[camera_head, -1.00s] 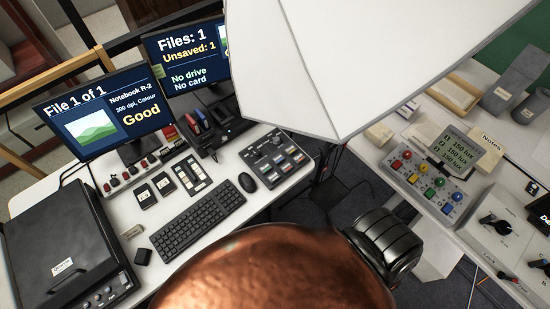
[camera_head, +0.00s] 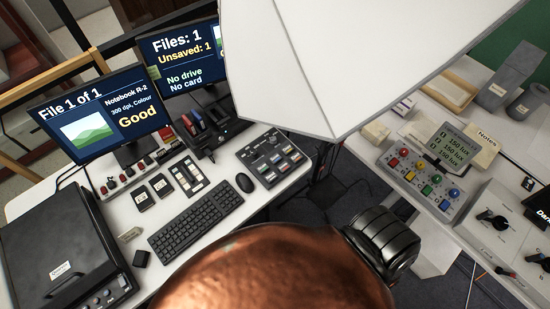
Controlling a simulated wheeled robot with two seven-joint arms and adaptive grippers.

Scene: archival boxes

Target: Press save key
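A dark key panel (camera_head: 273,158) with several coloured keys and a knob lies on the white desk, right of the mouse. Its key labels are too small to read, so I cannot tell which one is the save key. A black keyboard (camera_head: 196,220) lies left of it. The left monitor (camera_head: 100,110) reads "File 1 of 1" and "Good". The right monitor (camera_head: 180,65) reads "Files: 1", "Unsaved: 1", "No drive", "No card". Neither gripper shows in the view. A copper-coloured rounded part of mine with a black ribbed joint fills the bottom middle.
A large white panelled hood (camera_head: 370,60) hangs over the top middle, close to the key panel. A black scanner (camera_head: 60,250) stands at left. A mouse (camera_head: 244,182) lies by the keyboard. A right-hand table holds a coloured-button box (camera_head: 425,180) and a knob box (camera_head: 495,222).

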